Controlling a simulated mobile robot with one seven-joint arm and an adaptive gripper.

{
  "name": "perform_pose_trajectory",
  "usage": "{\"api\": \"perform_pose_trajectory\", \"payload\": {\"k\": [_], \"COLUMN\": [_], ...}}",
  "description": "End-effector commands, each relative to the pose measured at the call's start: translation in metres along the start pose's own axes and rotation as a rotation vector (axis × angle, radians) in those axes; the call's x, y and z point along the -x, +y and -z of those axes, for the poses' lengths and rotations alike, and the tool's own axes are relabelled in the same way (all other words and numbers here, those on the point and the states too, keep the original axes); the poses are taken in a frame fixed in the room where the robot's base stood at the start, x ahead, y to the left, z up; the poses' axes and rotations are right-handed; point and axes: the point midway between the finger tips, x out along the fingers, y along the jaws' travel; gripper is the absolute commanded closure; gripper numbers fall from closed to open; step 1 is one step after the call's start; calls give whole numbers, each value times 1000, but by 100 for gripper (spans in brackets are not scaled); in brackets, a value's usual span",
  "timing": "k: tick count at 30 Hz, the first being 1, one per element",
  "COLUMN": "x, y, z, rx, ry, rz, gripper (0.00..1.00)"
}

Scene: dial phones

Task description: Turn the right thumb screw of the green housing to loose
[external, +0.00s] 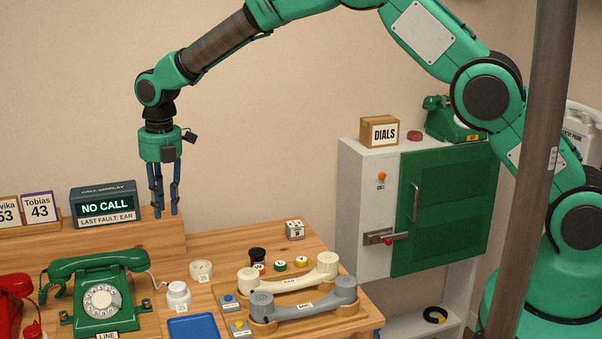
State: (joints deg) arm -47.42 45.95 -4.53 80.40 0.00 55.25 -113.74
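A green dial phone (97,292) with a silver dial stands at the front left of the wooden table, its handset across the top. Another green phone (453,118) sits on the cabinet at the back right. My gripper (166,214) hangs pointing down above the table's back part, behind and to the right of the front green phone. Its blue fingers are a little apart with nothing between them.
A call display (104,205) reading NO CALL stands left of my gripper. A white jar (179,297), a blue tray (194,328), and cream (288,273) and grey (303,299) handsets lie to the right. A red phone (14,300) is partly cut off at left.

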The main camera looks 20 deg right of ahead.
Motion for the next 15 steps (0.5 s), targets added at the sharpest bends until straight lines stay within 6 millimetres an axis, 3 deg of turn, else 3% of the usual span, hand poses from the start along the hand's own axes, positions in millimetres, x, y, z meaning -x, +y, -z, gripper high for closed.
{"api": "perform_pose_trajectory", "payload": {"k": [8, 15], "x": [-1, -6], "y": [1, 5], "z": [1, 5], "rx": [-49, -275], "ry": [0, 1], "rz": [1, 4], "gripper": [75, 75]}}
